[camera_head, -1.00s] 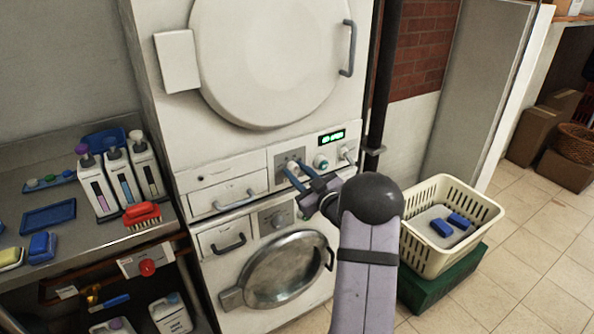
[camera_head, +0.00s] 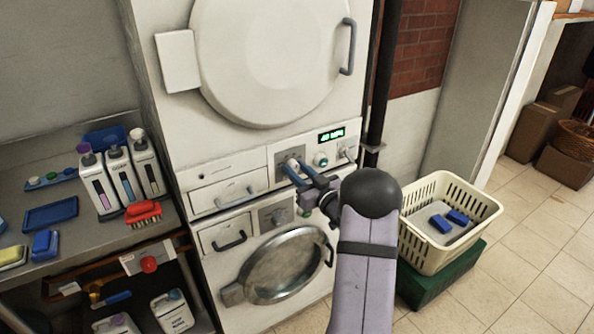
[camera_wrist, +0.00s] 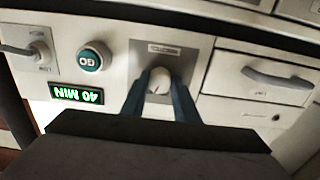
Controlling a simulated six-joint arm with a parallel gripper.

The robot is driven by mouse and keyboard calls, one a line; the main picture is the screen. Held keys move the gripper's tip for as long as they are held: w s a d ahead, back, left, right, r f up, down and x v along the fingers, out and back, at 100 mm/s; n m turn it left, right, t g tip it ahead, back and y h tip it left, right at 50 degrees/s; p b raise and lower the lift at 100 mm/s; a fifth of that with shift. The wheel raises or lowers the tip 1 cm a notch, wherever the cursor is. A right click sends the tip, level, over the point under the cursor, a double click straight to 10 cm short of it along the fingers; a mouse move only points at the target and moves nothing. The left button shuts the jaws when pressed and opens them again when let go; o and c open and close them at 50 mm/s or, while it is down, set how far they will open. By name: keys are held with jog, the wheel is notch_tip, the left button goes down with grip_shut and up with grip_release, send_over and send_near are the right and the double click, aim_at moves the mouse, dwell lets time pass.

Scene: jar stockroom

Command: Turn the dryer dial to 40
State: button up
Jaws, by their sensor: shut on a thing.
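The dryer dial (camera_wrist: 159,83) is a small white knob with a dark mark, set on a grey plate (camera_wrist: 190,57) in the dryer's front panel. My gripper (camera_head: 291,168) is at this plate, and its two blue fingers are shut on the dial, one on each side, in the wrist view (camera_wrist: 160,98). The dial is mostly hidden by the fingers in the head view. The green display (camera_wrist: 77,95) appears upside down in the wrist view and reads 40 MIN; it is also lit in the head view (camera_head: 331,135).
A round GO button (camera_wrist: 93,59) and a toggle switch (camera_wrist: 36,52) sit beside the dial. A drawer with a handle (camera_wrist: 278,79) is on its other side. A cream basket (camera_head: 483,212) stands on a green box at right. A shelf of bottles (camera_head: 100,188) is at left.

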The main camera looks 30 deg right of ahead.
jog(key=o, duration=1.1)
jog(key=shift+c, duration=0.2)
jog(key=s+b, duration=0.1)
jog(key=s, duration=0.6)
jog(key=shift+s, duration=0.2)
